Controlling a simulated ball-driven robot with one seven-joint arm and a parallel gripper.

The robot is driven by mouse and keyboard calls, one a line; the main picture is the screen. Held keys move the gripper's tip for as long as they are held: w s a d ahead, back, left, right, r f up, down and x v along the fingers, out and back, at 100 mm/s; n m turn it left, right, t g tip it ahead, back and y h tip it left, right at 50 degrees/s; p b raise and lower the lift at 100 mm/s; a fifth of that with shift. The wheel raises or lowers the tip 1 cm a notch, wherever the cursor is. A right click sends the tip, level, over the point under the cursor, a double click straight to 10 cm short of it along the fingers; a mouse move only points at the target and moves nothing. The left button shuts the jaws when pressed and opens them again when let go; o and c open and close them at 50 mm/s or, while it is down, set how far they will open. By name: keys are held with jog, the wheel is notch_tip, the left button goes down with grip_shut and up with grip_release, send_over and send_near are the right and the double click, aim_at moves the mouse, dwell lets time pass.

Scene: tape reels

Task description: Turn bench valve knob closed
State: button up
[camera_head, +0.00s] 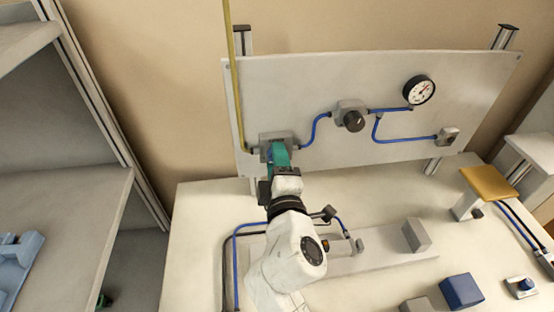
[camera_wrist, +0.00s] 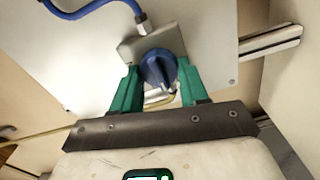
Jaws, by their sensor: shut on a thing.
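The valve knob (camera_wrist: 158,70) is blue and ribbed and sits on a grey valve block (camera_wrist: 150,44) in the wrist view. In the head view the block (camera_head: 268,139) is at the left end of the upright panel, and my gripper hides the knob there. My gripper (camera_wrist: 158,80) has teal fingers, one on each side of the knob, and is shut on it. In the head view my gripper (camera_head: 279,154) reaches up to the valve block from below.
The upright panel (camera_head: 330,75) also carries a black knob (camera_head: 353,121), a pressure gauge (camera_head: 419,90) and blue tubing. A yellow tube (camera_head: 233,70) runs into the valve block. On the bench (camera_head: 200,220) are a grey block (camera_head: 416,235) and a blue block (camera_head: 461,291).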

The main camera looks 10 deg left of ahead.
dwell(0.4)
jog(key=o, duration=1.1)
jog(key=shift+c, duration=0.2)
jog(key=shift+s, duration=0.15)
jog(key=b+v, duration=0.1)
jog(key=v, duration=0.9)
jog(key=shift+s, duration=0.3)
